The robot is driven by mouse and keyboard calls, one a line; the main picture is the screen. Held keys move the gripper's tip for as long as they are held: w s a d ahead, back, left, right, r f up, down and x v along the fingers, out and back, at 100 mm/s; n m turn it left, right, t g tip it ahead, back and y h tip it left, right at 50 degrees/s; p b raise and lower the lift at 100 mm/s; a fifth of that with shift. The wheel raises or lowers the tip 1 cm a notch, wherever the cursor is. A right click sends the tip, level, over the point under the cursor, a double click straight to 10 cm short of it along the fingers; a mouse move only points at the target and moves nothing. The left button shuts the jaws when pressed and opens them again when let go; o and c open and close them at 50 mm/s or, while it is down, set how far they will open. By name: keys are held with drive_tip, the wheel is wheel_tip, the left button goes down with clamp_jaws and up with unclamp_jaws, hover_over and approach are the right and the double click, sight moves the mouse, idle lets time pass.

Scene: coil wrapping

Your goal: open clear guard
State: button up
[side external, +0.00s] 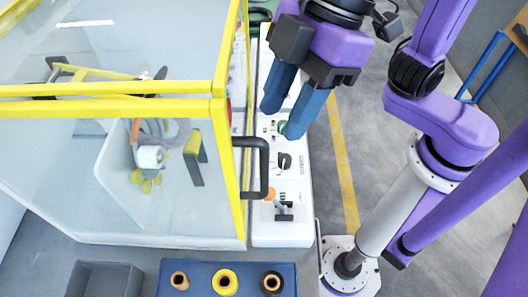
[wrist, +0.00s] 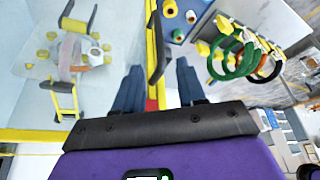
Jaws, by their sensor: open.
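The clear guard (side external: 60,165) is a see-through panel in a yellow frame, at the left of the side view and closed over the machine. Its black handle (side external: 263,168) stands out from the frame's right edge. In the wrist view the handle (wrist: 158,58) shows ahead, between the lines of my two fingers. My gripper (side external: 281,121) has blue fingers, spread apart and empty. In the side view it appears above the white control panel, up and to the right of the handle, not touching it. The wrist view also shows the fingertips (wrist: 160,72).
Behind the guard are a white roll (side external: 150,157) and yellow machine parts. A white control panel (side external: 290,228) with knobs runs beside it. A blue board (side external: 195,268) with spools and a grey bin (side external: 105,280) are in front. Green rings (wrist: 230,58) hang on a rack.

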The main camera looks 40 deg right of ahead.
sight(264, 158)
drive_tip(key=x, duration=0.8)
drive_tip(key=shift+a+f, duration=0.1)
drive_tip(key=shift+f, duration=0.25)
clamp_jaws()
